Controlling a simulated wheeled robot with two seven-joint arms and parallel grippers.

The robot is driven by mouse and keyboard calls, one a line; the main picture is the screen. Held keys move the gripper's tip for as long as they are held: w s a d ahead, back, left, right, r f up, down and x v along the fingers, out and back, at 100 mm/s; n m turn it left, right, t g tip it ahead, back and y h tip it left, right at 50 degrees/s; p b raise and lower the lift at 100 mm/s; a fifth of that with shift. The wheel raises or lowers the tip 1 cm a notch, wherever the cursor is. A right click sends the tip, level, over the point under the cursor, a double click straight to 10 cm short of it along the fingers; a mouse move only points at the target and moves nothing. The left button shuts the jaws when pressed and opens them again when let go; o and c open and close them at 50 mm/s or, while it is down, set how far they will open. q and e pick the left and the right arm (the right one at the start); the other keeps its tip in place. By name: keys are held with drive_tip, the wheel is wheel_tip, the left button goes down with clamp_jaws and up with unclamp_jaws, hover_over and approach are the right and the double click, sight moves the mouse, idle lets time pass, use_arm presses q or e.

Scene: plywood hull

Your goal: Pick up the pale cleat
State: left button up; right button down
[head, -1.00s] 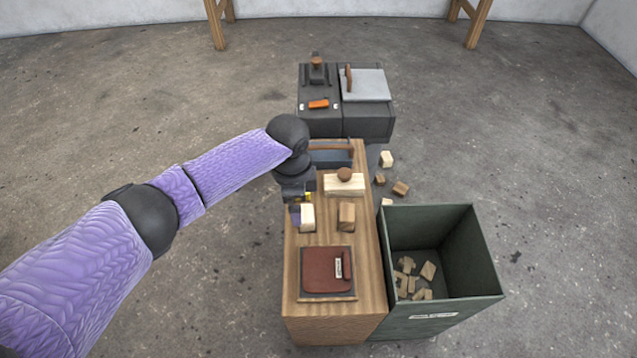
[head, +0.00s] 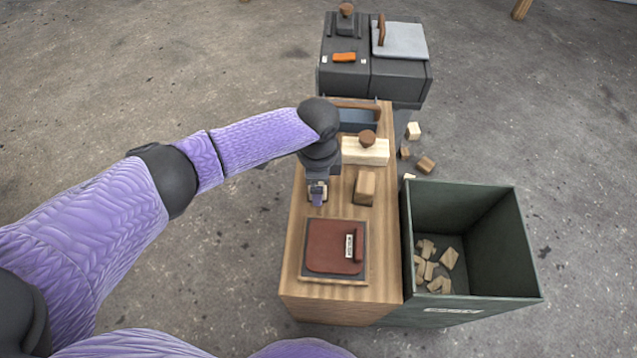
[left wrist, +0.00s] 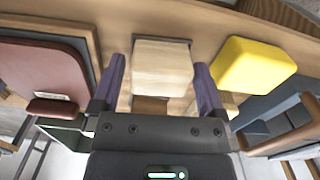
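The pale cleat (left wrist: 163,65) is a small pale wood block. In the left wrist view it lies between the two purple fingers of my left gripper (left wrist: 158,80), with a narrow gap on each side. The gripper is open around it. In the head view my left gripper (head: 318,195) points down over the bench top (head: 300,250) and hides most of the cleat. My right gripper is not in view.
A brown block (head: 364,188) stands just right of the gripper, and a pale block with a brown knob (head: 365,152) is behind it. A yellow block (left wrist: 254,65) is close beside the right finger. A red-brown pad (head: 335,247) lies in front. A green bin (head: 470,302) stands right.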

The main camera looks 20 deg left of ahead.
use_arm(q)
drive_tip(key=c, duration=1)
drive_tip(key=shift+r, duration=0.1)
